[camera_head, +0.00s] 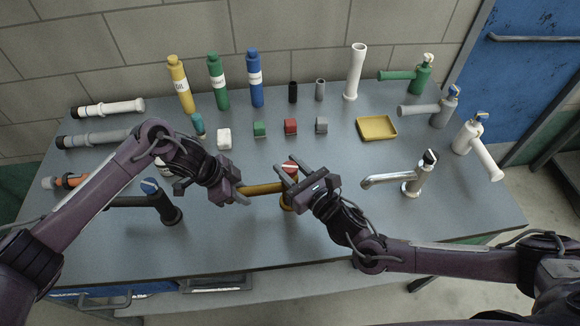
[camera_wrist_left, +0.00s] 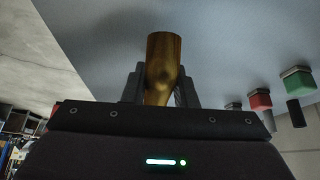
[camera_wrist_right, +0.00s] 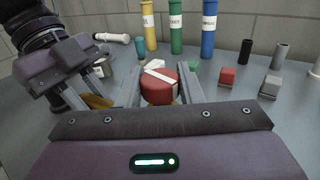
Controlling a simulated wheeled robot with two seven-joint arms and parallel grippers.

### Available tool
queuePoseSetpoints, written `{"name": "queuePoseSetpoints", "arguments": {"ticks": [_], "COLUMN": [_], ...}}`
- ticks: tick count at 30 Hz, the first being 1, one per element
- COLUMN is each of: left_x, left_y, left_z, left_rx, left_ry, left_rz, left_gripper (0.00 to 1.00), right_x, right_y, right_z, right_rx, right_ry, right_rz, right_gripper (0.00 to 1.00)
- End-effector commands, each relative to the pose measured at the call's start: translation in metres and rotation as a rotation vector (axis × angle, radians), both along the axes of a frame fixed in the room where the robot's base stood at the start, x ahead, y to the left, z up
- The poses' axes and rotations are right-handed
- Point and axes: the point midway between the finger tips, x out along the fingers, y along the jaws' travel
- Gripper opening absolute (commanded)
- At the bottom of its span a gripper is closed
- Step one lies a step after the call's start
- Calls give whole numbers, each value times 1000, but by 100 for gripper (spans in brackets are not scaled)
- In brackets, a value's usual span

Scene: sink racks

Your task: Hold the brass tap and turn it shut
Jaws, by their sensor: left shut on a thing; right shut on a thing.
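The brass tap (camera_head: 263,188) stands near the middle of the table, its spout pointing left. Its red knob (camera_wrist_right: 158,90) has a white marker on top and also shows in the head view (camera_head: 290,168). My left gripper (camera_head: 243,193) is shut on the spout; in the left wrist view the brass tube (camera_wrist_left: 163,62) sits between the two fingers. My right gripper (camera_head: 289,173) is shut on the red knob, with one finger on either side of it in the right wrist view. The tap's base is mostly hidden behind my right gripper.
A dark tap (camera_head: 165,200) with a blue top stands left, and a chrome tap (camera_head: 410,180) stands right. Behind are small blocks (camera_head: 290,126), a yellow tray (camera_head: 377,128), and yellow, green and blue bottles (camera_head: 218,82). More taps line the right edge. The table's front strip is clear.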

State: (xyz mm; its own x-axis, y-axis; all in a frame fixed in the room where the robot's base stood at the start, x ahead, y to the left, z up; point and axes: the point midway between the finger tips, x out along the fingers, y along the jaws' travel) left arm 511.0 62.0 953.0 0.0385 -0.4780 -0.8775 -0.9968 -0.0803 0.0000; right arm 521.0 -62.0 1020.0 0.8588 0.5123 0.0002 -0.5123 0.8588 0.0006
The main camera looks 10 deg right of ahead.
Motion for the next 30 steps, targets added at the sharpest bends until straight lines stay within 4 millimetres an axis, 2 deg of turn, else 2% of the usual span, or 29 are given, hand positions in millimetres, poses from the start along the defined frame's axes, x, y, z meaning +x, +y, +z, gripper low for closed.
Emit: {"name": "queuePoseSetpoints", "arguments": {"ticks": [8,14,30], "left_x": [0,0,0], "left_y": [1,1,0], "left_z": [0,0,0], "left_rx": [2,1,1], "left_ry": [1,1,1], "left_rz": [1,1,0], "left_gripper": [5,5,5], "right_x": [0,0,0], "right_y": [1,2,2], "right_z": [0,0,0], "right_rx": [1,5,7], "right_ry": [0,-1,4], "right_rz": [-29,-125,-611], "right_gripper": [10,10,10]}}
